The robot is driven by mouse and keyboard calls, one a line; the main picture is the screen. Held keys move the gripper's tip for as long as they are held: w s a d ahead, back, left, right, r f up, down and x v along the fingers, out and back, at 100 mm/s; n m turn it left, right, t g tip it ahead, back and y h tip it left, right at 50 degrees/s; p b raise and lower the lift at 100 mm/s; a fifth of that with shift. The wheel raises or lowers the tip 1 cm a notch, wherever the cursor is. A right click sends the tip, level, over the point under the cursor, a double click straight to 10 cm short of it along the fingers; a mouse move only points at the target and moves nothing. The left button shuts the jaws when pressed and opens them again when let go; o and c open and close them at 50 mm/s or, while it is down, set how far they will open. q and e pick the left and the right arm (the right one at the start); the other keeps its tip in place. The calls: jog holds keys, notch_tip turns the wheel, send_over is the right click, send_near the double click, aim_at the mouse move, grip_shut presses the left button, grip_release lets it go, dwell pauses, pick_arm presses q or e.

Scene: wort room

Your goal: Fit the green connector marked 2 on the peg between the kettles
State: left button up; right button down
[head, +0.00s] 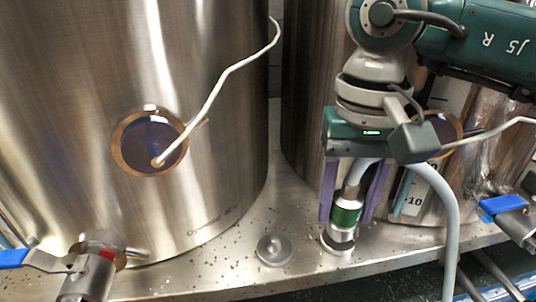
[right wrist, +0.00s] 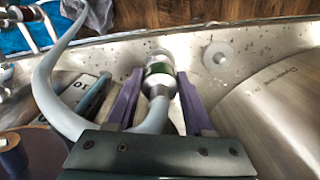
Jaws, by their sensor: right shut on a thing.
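The green connector (head: 345,214) has silver collars and a grey hose bending up and over from its top. It stands roughly upright between the purple fingers of my right gripper (head: 349,206), which is shut on it. In the right wrist view the connector (right wrist: 159,72) shows beyond the fingertips (right wrist: 158,90). No number is readable on it. Its silver lower end is close to the steel ledge; I cannot tell if it touches or covers anything there. A round metal disc with a short central peg (head: 274,248) stands on the ledge, left of the connector. My left gripper is out of view.
A large steel kettle (head: 220,130) fills the left, and another (head: 305,90) stands behind my right arm. Blue-handled valves (head: 28,259) stick out at both sides. The wet steel ledge (head: 200,279) is clear around the disc. A thin white cable (head: 232,70) hangs at the left kettle.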

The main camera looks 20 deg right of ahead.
jog(key=shift+f+b, duration=0.5)
jog(key=shift+f, duration=0.1)
jog(key=shift+c, duration=1.7)
grip_release()
jog(key=shift+o, duration=0.7)
jog(key=shift+a, duration=0.1)
jog(key=shift+r, duration=0.15)
